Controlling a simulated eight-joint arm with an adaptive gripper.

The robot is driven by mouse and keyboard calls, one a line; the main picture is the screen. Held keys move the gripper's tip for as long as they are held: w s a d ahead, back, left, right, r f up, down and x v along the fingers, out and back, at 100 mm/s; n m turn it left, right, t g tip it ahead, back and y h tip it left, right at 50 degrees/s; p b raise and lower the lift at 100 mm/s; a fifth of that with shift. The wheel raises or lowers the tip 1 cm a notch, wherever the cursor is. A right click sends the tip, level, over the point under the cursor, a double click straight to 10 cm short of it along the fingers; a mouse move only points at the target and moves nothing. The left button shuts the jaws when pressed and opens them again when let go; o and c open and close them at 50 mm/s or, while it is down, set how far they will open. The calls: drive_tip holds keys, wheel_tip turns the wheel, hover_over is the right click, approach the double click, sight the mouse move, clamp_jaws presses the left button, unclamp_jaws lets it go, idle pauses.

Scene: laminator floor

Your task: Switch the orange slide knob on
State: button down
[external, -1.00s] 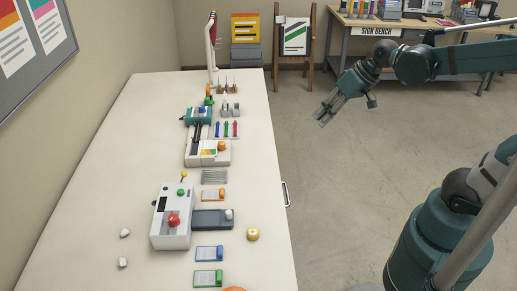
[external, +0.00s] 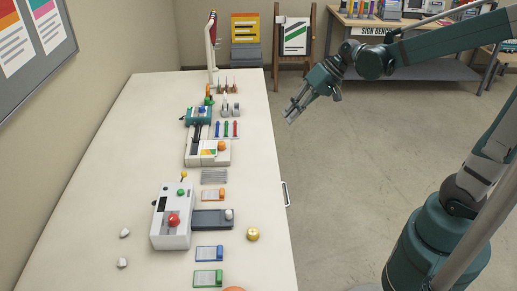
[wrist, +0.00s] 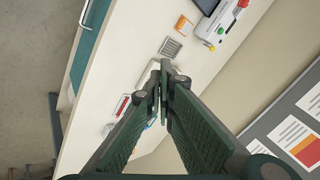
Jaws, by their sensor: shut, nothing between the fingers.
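A round orange knob (external: 221,146) sits on a cream machine (external: 208,159) farther back. I cannot tell which of these is the slide knob, or its on or off position. My gripper (external: 291,117) is in the air right of the table's edge, apart from both. In the wrist view its fingers (wrist: 164,68) meet at the tips, shut and empty, partly hiding the cream machine.
A white control box (external: 171,222) with a red knob stands left of a dark grey slab (external: 212,219). Blue (external: 209,253) and green (external: 208,278) units lie at the near end. Coloured pens (external: 227,130) lie farther back. A handle (external: 286,194) projects from the table's right side.

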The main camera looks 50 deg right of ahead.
drive_tip(key=w+d+f+m+y+b, duration=0.1)
drive_tip(key=w+f+y, duration=0.3)
drive_tip(key=w, duration=0.5)
drive_tip(key=w+f+y+b, duration=0.2)
drive_tip(key=w+f, duration=0.3)
drive_tip(key=w, duration=0.3)
drive_tip(key=w+d+f+y, duration=0.1)
drive_tip(key=w+d+f, duration=0.1)
drive_tip(key=f, duration=0.2)
drive_tip(key=w+d+f+y+b, duration=0.1)
drive_tip(key=w+d+f+y, duration=0.1)
drive_tip(key=f, duration=0.2)
drive_tip(key=w+d+f+y+b, duration=0.1)
drive_tip(key=w+d+f, duration=0.1)
drive_tip(key=f, duration=0.2)
drive_tip(key=shift+d+y, duration=0.3)
drive_tip(key=shift+d, duration=0.05)
drive_tip(key=shift+d+f+y, duration=0.3)
drive_tip(key=shift+d+f, duration=0.2)
drive_tip(key=shift+f, duration=0.25)
drive_tip(key=shift+a, duration=0.1)
drive_tip(key=b, duration=0.3)
approach(222, 145)
drive_tip(key=w+a, duration=0.1)
drive_tip(key=a, duration=0.1)
drive_tip(key=w+a, duration=0.1)
drive_tip(key=a, duration=0.1)
drive_tip(key=shift+w+a+f, duration=0.1)
drive_tip(key=shift+w+f, duration=0.15)
drive_tip(key=shift+w, duration=0.05)
